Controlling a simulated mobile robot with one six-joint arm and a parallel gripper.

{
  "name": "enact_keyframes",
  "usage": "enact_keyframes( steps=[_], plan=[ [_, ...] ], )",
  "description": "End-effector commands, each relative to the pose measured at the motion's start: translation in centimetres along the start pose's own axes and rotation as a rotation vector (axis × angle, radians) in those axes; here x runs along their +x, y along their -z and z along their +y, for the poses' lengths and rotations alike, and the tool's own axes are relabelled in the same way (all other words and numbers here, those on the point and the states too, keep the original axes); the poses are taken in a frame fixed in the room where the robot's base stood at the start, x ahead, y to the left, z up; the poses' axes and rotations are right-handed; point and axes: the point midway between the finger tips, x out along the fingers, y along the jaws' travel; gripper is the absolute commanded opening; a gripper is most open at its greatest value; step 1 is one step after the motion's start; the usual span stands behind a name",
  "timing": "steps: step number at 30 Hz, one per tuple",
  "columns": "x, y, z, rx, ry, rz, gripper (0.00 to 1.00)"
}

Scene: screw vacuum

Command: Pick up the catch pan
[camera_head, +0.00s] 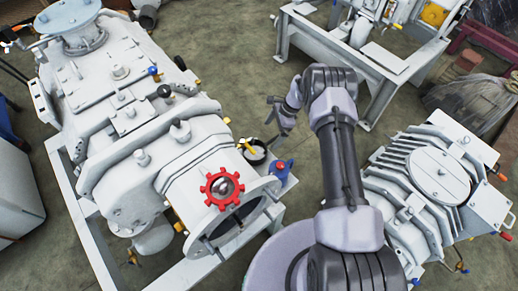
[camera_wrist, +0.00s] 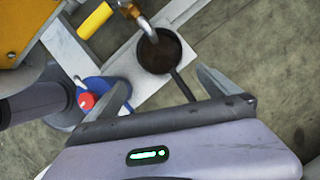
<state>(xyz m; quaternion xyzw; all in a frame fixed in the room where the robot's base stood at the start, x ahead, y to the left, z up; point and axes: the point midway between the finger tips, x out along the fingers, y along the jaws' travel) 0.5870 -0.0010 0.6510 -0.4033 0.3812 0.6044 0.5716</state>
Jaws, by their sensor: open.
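The catch pan (camera_wrist: 168,58) is a small round dark pan with a thin handle. In the wrist view it sits ahead of my gripper, on a light grey ledge. Its handle points back between my gripper's fingers. The pan also shows in the head view (camera_head: 256,157), beside the big white machine. My gripper (camera_wrist: 163,80) is open and empty, its fingers apart on both sides of the handle without visible contact. In the head view my gripper (camera_head: 274,113) hangs above and right of the pan. Whether the fingers are level with the handle cannot be told.
A brass tap with a yellow handle (camera_wrist: 95,20) hangs over the pan's rim. A blue can (camera_wrist: 112,90) with a red knob (camera_wrist: 87,101) stands close by my left finger. A white vacuum machine (camera_head: 130,110) with a red handwheel (camera_head: 222,188) stands left.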

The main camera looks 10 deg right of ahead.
Motion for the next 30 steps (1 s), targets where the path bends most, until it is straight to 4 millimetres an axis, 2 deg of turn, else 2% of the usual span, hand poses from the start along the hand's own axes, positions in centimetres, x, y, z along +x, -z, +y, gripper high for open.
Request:
enact_keyframes(
  steps=[1,3,6,9,14,21,28,30],
  plan=[
    [2.2,0.2,0.1,-0.002,-0.004,0.000,1.00],
    [4.5,0.2,0.1,-0.004,-0.004,0.000,1.00],
    [7.3,0.3,0.1,-0.004,-0.003,0.001,1.00],
    [9.1,0.2,0.1,-0.004,-0.003,0.001,1.00],
    [10.3,0.1,0.0,-0.005,-0.001,0.001,1.00],
    [14.9,0.3,-0.1,-0.005,-0.003,0.001,1.00],
    [14.9,0.1,-0.2,-0.005,-0.001,0.001,1.00],
    [14.9,0.1,-0.2,-0.005,-0.001,0.001,0.86]
  ],
)
